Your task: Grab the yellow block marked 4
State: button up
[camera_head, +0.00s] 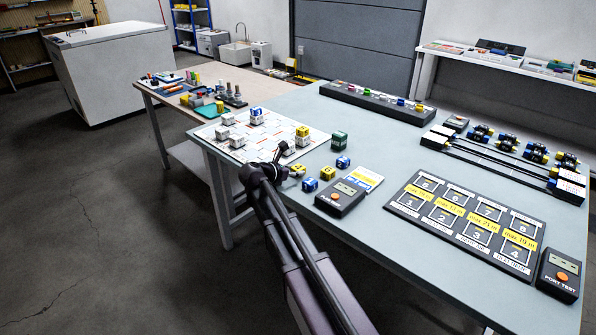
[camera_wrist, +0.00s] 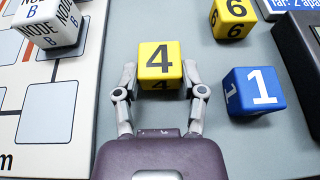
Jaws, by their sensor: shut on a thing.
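The yellow block marked 4 (camera_wrist: 160,60) sits between the fingers of my gripper (camera_wrist: 160,82) in the wrist view. One finger is on its left side and one on its right, and the gripper is shut on it. The 4 shows on its top and on its near side. I cannot tell whether the block touches the table. In the head view my gripper (camera_head: 282,153) is over the table's near edge, beside the white board, and the arm hides much of what lies there.
A blue block marked 1 (camera_wrist: 254,91) is close on the right. A yellow block marked 6 (camera_wrist: 234,18) is farther back. A white board (camera_wrist: 75,105) with a NODE B block (camera_wrist: 47,20) is on the left. A dark test box (camera_head: 340,197) stands right of the blocks.

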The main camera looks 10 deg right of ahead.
aim_at(294, 169)
jog(key=shift+r, duration=0.2)
notch_tip(294, 169, up, 10)
jog(key=p, duration=1)
jog(key=shift+f, duration=0.2)
jog(key=shift+s, duration=0.15)
dwell(0.3)
